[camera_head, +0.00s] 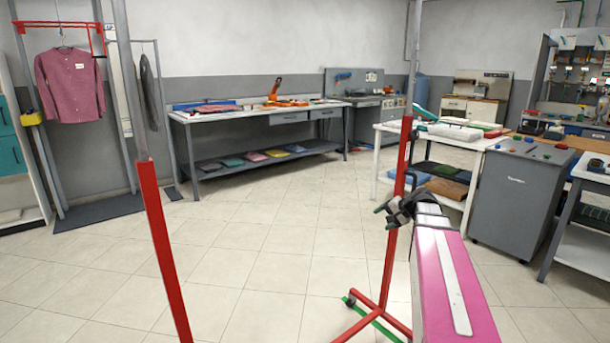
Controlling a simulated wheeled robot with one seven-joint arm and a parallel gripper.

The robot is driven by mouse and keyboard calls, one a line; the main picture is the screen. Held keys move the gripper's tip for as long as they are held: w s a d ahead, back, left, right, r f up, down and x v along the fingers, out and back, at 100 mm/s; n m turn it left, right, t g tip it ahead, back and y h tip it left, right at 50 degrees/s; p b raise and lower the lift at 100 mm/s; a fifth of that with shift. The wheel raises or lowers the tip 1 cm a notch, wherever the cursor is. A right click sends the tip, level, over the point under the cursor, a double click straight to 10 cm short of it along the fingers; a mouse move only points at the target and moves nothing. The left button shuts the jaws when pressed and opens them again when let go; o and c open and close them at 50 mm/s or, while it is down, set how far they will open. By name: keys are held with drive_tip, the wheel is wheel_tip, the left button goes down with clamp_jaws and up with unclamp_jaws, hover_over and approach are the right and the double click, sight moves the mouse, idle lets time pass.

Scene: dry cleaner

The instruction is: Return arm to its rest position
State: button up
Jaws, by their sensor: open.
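My arm (453,285), pink with a pale strip along its top, reaches forward from the lower right of the head view. My gripper (386,217), dark and small at its far end, is open, and I see nothing between its fingers. It shows close to the right red post (402,158) of a rack in the picture. I cannot tell whether it touches the post.
The rack's left red post (163,245) stands close in front, and its red and green foot (375,312) is on the floor. A grey cabinet (515,203) and a white table (445,140) stand at right. Tiled floor (265,230) is open in the middle.

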drive_tip(key=s+a+f+n+g+h, duration=0.3)
drive_tip(key=s+a+f, duration=0.2)
drive_tip(key=s+f, duration=0.5)
drive_tip(key=s+a+f+n+g+h, duration=0.3)
drive_tip(key=s+a+f, duration=0.3)
drive_tip(key=s+f, duration=0.4)
drive_tip(key=shift+n+h, duration=0.3)
drive_tip(key=shift+h, duration=0.4)
drive_tip(key=shift+f, duration=0.1)
